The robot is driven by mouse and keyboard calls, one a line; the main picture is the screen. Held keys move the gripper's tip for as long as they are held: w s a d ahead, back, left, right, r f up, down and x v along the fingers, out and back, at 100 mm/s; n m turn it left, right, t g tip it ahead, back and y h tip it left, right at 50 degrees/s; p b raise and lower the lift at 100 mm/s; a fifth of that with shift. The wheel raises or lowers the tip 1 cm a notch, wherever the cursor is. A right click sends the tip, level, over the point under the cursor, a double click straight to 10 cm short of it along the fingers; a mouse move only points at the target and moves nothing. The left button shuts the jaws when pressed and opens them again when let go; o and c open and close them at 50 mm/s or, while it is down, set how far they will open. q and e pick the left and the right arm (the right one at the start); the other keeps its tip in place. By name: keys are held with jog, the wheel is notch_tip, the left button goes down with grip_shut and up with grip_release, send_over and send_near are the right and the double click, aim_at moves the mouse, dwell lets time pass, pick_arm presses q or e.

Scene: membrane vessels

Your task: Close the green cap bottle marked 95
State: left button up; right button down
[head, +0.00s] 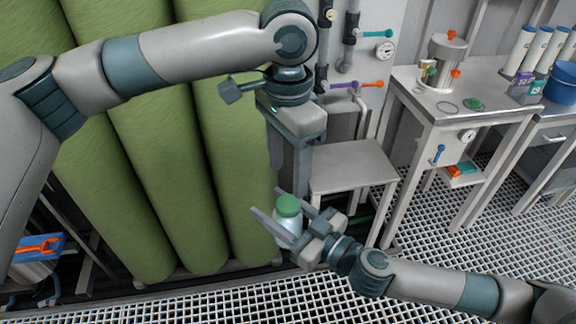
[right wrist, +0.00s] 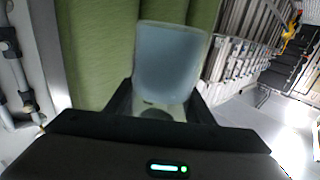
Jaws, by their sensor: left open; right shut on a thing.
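A small pale bottle (head: 287,226) with a green cap (head: 288,205) on its top stands roughly upright between the fingers of my right gripper (head: 283,228), which is shut on it. In the right wrist view the bottle's bluish translucent body (right wrist: 170,62) shows between the two dark fingers; its cap and any marking cannot be made out. My left gripper (head: 288,185) is open and points down, just above the green cap. Its fingers partly overlap in the head view, and I cannot tell whether they touch the cap.
Tall green cylinders (head: 150,150) stand behind the bottle on the left. A bare grey stand (head: 352,166) is just right of my left gripper.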

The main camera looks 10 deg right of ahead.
aim_at(288, 203)
pick_arm(q)
jog(key=shift+n, duration=0.3)
jog(key=shift+f, duration=0.15)
jog(key=shift+f, duration=3.85)
jog(key=c, duration=1.1)
jog(key=o, duration=1.3)
jog(key=shift+c, duration=0.2)
